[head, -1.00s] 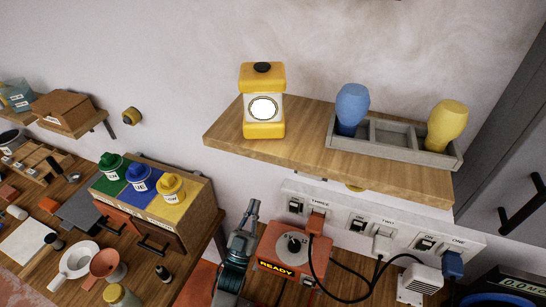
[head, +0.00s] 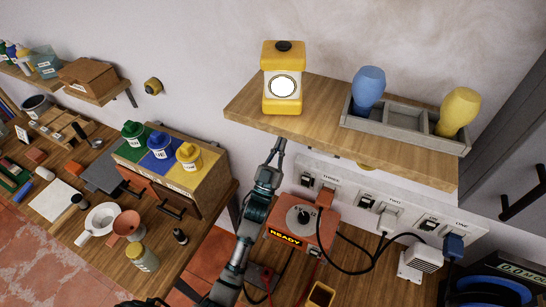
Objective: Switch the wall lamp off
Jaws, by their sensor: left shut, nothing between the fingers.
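A yellow lantern (head: 283,85) with a bright white round face and a black top knob stands on the wooden shelf. A white switch panel (head: 345,196) runs under the shelf, with rocker switches and sockets labelled THREE, TWO and ONE. My left gripper (head: 277,148) is shut and empty, pointing up just below the shelf's front edge, near the panel's left end by the THREE switch (head: 307,180). Contact cannot be told. My right gripper is not in view.
The wooden shelf (head: 240,109) overhangs the panel and holds a grey tray with a blue and a yellow bottle. A red READY box (head: 301,220) and black cables lie below the panel. A cabinet with coloured-lidded tins (head: 189,155) stands left of my arm.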

